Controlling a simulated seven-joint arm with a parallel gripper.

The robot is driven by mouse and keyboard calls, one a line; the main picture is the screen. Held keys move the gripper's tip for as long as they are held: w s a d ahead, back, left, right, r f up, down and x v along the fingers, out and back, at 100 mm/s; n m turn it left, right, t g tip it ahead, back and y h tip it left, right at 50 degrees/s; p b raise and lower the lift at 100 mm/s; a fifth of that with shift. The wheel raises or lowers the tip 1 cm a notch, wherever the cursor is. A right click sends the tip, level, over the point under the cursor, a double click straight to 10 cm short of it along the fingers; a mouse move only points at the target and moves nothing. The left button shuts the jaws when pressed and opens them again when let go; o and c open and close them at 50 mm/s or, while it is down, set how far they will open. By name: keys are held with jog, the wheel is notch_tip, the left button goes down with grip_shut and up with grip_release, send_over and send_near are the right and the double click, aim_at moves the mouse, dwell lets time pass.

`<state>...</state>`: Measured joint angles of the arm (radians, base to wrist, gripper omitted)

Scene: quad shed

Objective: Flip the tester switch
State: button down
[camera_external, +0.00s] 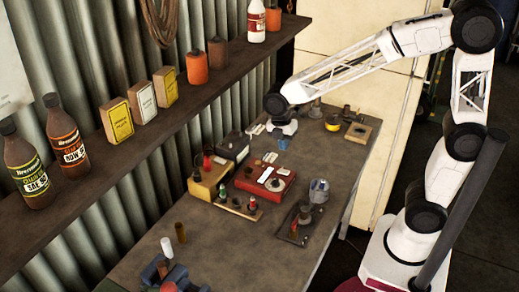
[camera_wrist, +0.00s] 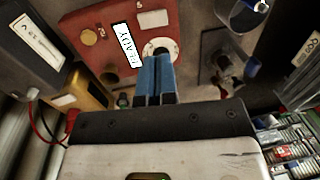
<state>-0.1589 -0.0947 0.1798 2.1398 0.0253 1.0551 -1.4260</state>
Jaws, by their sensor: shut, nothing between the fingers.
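The tester appears to be the red box (camera_external: 252,184) on the workbench, with a white label and a round pale plate on top. In the wrist view the red box (camera_wrist: 88,25) fills the upper left, and its round plate (camera_wrist: 160,46) sits just beyond my fingertips. My gripper (camera_wrist: 156,58) has blue fingers pressed together, with nothing between them. In the external view my gripper (camera_external: 284,143) hangs over the bench behind the red box. The fingers cover part of the plate, and I cannot make out the switch lever or its position. Contact with the box cannot be told.
A dark box (camera_wrist: 30,55) and a yellow box (camera_wrist: 85,92) with a red wire stand beside the tester. A small dark tray (camera_external: 300,224) and a clear jar (camera_external: 319,190) are to its right. A shelf (camera_external: 130,147) with bottles and cartons runs along the wall.

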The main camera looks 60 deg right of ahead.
aim_at(287, 171)
jog(key=f, duration=0.3)
jog(key=s+f, duration=0.1)
jog(key=f, duration=0.6)
jog(key=shift+s, duration=0.25)
